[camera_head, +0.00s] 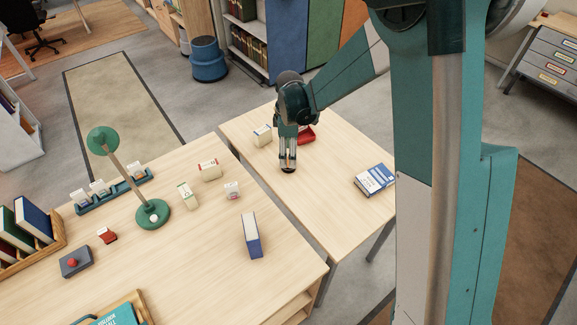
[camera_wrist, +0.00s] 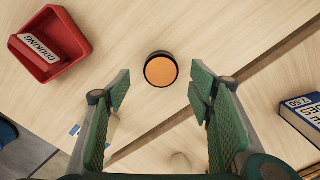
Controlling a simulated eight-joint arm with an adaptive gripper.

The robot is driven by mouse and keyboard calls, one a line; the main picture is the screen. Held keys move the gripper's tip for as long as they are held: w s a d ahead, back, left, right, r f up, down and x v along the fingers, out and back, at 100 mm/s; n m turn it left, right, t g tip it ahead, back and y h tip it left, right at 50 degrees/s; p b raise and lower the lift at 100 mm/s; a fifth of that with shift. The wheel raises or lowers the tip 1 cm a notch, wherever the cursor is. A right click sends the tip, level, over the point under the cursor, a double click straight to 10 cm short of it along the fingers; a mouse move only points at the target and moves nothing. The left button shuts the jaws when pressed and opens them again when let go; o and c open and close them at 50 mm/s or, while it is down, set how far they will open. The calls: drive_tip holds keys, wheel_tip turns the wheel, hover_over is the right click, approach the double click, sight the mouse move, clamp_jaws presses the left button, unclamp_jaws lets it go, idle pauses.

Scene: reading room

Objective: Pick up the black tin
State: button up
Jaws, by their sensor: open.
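The black tin (camera_wrist: 160,70) is a small round tin with a dark rim and an orange top. In the wrist view it sits on the pale wood table, a little beyond the fingertips and between their lines. In the head view the tin (camera_head: 288,171) shows just below my gripper (camera_head: 288,158), partly hidden by it. In the wrist view my gripper (camera_wrist: 160,82) is open, with a green finger on each side and nothing between them. The fingers look apart from the tin.
A red tray (camera_wrist: 43,72) holding a block marked COOKING lies left of the tin in the wrist view. A blue book (camera_head: 374,179) lies to the right, and a white box (camera_head: 262,134) stands behind left. A gap separates this table from the desk with the green lamp (camera_head: 152,214).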

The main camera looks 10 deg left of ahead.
drive_tip(key=shift+f, duration=0.25)
drive_tip(key=shift+s+a+f+b, duration=0.15)
drive_tip(key=shift+f+b, duration=0.25)
drive_tip(key=shift+f, duration=2.15)
drive_tip(key=c, duration=1)
